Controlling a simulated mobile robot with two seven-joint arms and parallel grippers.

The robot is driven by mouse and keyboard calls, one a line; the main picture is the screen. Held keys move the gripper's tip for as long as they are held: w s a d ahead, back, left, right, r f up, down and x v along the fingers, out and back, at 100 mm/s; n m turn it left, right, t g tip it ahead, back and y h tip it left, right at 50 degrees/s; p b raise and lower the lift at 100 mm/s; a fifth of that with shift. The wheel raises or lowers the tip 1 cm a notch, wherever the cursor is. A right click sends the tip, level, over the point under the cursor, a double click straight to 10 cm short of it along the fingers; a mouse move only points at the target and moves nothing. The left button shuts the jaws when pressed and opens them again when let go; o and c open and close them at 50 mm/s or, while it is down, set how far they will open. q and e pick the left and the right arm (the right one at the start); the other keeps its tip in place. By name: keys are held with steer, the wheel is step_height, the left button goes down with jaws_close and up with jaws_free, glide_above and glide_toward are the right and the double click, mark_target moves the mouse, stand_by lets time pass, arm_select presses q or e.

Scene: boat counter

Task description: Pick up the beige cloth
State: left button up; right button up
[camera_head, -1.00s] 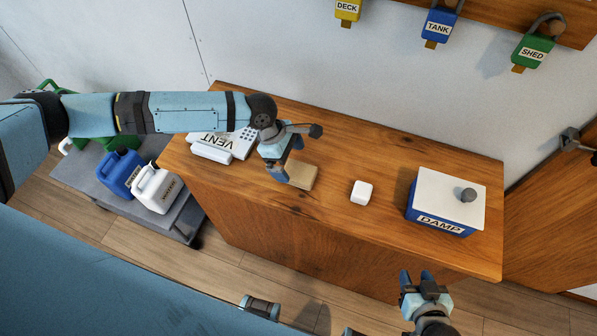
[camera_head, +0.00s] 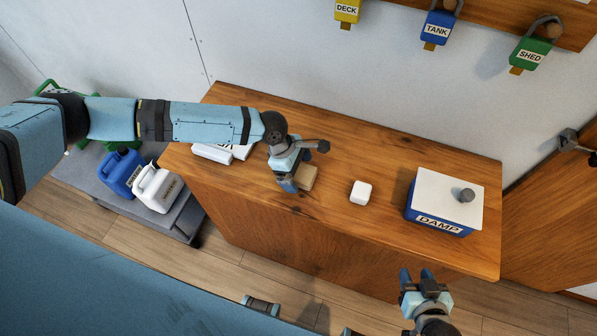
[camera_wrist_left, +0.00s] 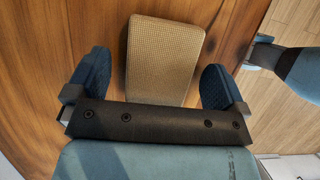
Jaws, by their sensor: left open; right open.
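The beige cloth (camera_head: 307,178) is a small folded, woven-looking block lying on the wooden counter, left of a white cube. In the head view my left gripper (camera_head: 288,183) is over its left side and hides part of it. In the left wrist view the cloth (camera_wrist_left: 163,58) lies ahead, with its near end between the two open blue fingers of my left gripper (camera_wrist_left: 160,88). I cannot tell whether the fingers are at its height. My right gripper (camera_head: 418,277) is open and empty in front of the counter, at the lower right.
A white cube (camera_head: 360,192) and a blue box with a white lid marked DAMP (camera_head: 440,205) stand on the counter (camera_head: 330,215) to the right. A white VENT item (camera_head: 212,153) is partly behind my left arm. Jugs (camera_head: 157,187) stand on a grey cart at left. Padlocks (camera_head: 438,28) hang on the wall.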

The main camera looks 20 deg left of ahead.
arm_select(q)
steer(key=shift+f, duration=0.1)
steer(key=c, duration=1)
steer(key=shift+b, duration=0.3)
step_height(320, 180, up, 20)
steer(key=shift+r, duration=0.25)
